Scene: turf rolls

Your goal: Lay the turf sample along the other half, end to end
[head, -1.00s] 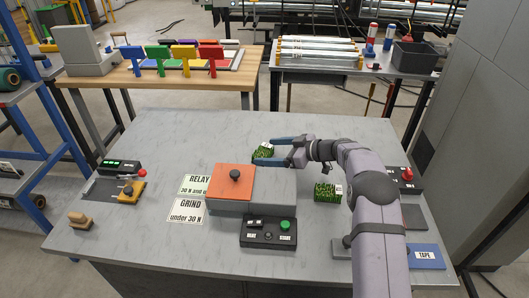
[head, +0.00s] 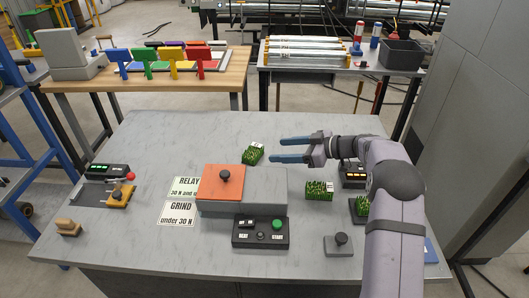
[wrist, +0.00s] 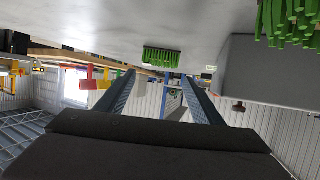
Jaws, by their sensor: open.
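One green turf piece with a white tag (head: 253,153) lies at an angle on the grey table, behind the orange-topped block. A second tagged turf piece (head: 319,190) lies right of the block. A third patch of turf (head: 362,205) shows on a dark pad at the right, partly hidden by my arm. My gripper (head: 270,150) is open and empty, fingers pointing left, just right of the angled turf in the head view. In the wrist view, a turf piece (wrist: 162,57) shows beyond and between the fingertips; another (wrist: 288,22) is close at the upper right.
The block with an orange top and black knob (head: 222,183) stands mid-table. In front are a button box (head: 262,232) and a grey knobbed plate (head: 338,244). Signs (head: 177,212) and a lever device (head: 118,193) lie left. The back left of the table is clear.

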